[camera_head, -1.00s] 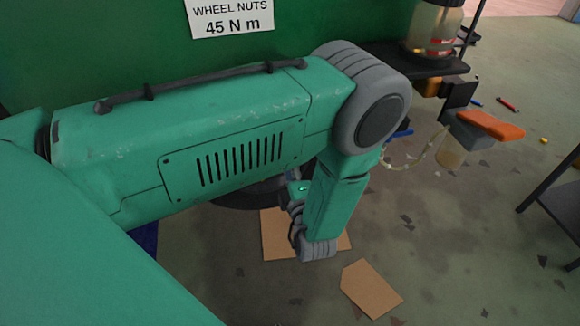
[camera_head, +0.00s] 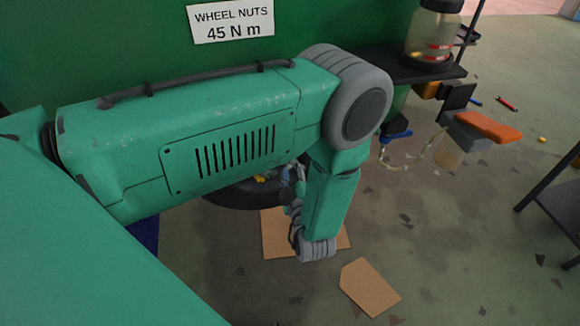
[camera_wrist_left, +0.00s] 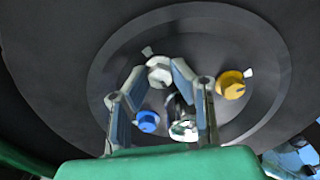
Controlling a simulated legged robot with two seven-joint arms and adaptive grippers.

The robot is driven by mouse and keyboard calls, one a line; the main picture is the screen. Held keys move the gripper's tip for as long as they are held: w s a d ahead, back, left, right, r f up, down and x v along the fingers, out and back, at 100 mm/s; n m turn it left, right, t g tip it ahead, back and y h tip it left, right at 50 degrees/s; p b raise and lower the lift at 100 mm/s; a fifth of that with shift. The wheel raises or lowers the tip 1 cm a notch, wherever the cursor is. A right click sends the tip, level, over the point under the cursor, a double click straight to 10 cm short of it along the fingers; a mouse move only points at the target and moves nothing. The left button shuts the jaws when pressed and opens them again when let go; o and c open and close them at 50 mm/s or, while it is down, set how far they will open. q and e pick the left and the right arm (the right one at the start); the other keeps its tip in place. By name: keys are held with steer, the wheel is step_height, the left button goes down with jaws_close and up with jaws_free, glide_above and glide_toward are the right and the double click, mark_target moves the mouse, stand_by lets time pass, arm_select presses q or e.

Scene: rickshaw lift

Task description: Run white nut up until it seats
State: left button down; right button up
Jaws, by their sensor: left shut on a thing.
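In the left wrist view the white nut (camera_wrist_left: 159,70) sits on the grey wheel disc (camera_wrist_left: 105,70). My left gripper (camera_wrist_left: 160,76) is shut on it, one fingertip on each side. A blue nut (camera_wrist_left: 148,121) is below, near the left finger, and a yellow nut (camera_wrist_left: 232,85) is to the right. A shiny metal part (camera_wrist_left: 183,129) shows between the fingers. Whether the white nut touches the disc cannot be told. In the head view the wheel (camera_head: 235,196) is mostly hidden behind my left arm. My right gripper is not in view.
A green panel carries a "WHEEL NUTS 45 N m" sign (camera_head: 231,21). A jar (camera_head: 434,32) stands on a black shelf at the upper right. An orange-topped item (camera_head: 488,126) is below it. Cardboard pieces (camera_head: 369,287) lie on the floor.

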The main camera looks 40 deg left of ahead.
arm_select(q)
steer(key=shift+s+f+m, duration=0.15)
steer(key=shift+m, duration=0.25)
steer(key=c, duration=1.4)
jaws_free()
steer(key=v, duration=1.2)
